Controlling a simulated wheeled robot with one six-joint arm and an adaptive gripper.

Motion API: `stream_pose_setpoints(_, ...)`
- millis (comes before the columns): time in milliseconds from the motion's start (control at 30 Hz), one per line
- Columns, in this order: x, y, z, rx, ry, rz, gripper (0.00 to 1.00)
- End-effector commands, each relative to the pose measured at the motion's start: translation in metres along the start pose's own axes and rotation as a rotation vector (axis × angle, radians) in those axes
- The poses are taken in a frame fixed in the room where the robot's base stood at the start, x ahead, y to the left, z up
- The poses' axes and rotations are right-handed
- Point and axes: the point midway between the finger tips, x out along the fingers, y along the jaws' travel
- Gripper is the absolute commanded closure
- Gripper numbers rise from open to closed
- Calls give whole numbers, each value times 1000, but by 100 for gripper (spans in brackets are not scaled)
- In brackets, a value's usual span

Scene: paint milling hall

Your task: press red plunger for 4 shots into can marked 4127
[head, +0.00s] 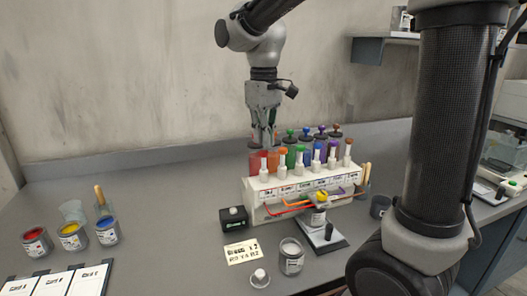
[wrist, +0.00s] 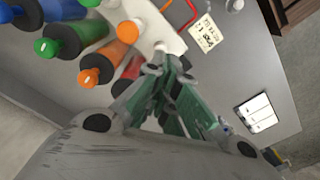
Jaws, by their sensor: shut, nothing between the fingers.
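The dispenser (head: 262,184) is a white block bearing a row of coloured canisters. The red canister (head: 256,162) is at its left end; in the wrist view a red canister (wrist: 128,72) shows beside the fingers, partly hidden by them. I cannot clearly make out the red plunger. My gripper (head: 265,145) points down, shut and empty, close above the red end of the row; it also shows in the wrist view (wrist: 166,64). Whether it touches anything I cannot tell. A can (head: 318,217) stands at the dispenser's front below a yellow part. Its number is unreadable.
A lidless can (head: 291,257), a round lid-like piece (head: 260,279), a note card (head: 242,252) and a small black box (head: 233,217) lie in front. Red (head: 37,243), yellow (head: 73,236) and blue (head: 107,231) paint cans stand left. Bench between them is clear.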

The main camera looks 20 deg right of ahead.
Motion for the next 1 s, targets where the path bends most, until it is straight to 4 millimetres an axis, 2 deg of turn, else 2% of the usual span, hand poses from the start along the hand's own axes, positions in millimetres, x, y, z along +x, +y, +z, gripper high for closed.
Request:
stream_pose_setpoints(267,4,0,0,0,0,0,100)
stream_pose_setpoints(1000,34,0,0,0,-2,0,100)
